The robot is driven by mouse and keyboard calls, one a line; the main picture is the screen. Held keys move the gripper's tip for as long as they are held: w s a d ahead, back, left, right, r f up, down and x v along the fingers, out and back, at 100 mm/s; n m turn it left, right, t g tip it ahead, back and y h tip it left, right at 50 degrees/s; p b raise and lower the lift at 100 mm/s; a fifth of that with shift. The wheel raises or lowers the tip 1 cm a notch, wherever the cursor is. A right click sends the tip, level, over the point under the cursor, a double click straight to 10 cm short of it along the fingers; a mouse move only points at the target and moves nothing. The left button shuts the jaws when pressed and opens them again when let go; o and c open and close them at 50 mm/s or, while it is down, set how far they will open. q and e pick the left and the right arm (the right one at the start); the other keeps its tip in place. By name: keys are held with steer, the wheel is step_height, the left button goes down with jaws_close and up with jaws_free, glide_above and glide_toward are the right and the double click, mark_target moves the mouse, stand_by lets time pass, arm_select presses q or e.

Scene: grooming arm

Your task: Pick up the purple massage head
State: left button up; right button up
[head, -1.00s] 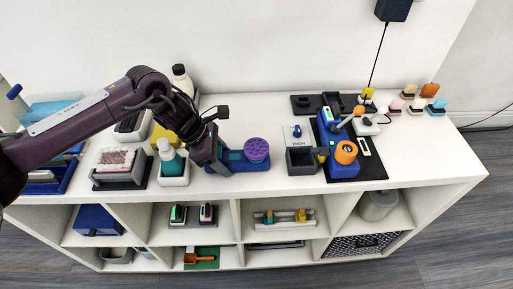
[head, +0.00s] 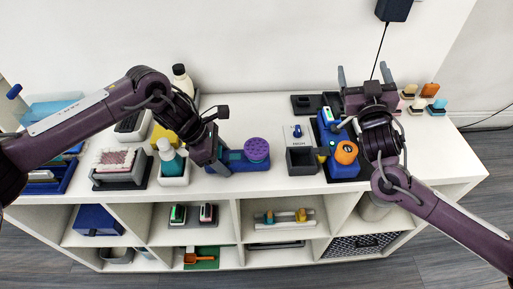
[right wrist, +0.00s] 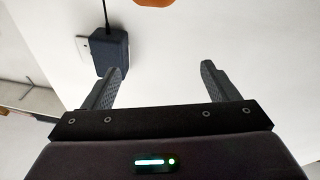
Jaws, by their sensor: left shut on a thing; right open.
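The purple massage head (head: 256,149) is a round, dotted disc that sits on the right end of a blue device (head: 247,165) on the shelf top. My left gripper (head: 217,160) is shut at the left end of this blue device; its fingers partly hide the grip. The purple head itself is to the right of the left gripper and apart from it. My right gripper (head: 363,76) is open and empty above the back right of the shelf top. Its spread fingers also show in the right wrist view (right wrist: 160,85).
A blue machine with an orange knob (head: 346,152) stands on a dark mat, near my right arm. A grey open box (head: 301,160) is left of it. A black wall adapter (right wrist: 112,52) hangs behind.

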steer(key=s+a+y, duration=0.3)
steer(key=s+a, duration=0.2)
steer(key=a, duration=0.4)
steer(key=n+g+y, duration=0.2)
steer(key=g+y, duration=0.1)
steer(key=g, duration=0.4)
glide_toward(260, 152)
steer(key=shift+g, duration=0.3)
steer(key=x, duration=1.1)
steer(key=shift+w+a, duration=0.15)
steer(key=shift+w, duration=0.25)
steer(key=c, duration=1.1)
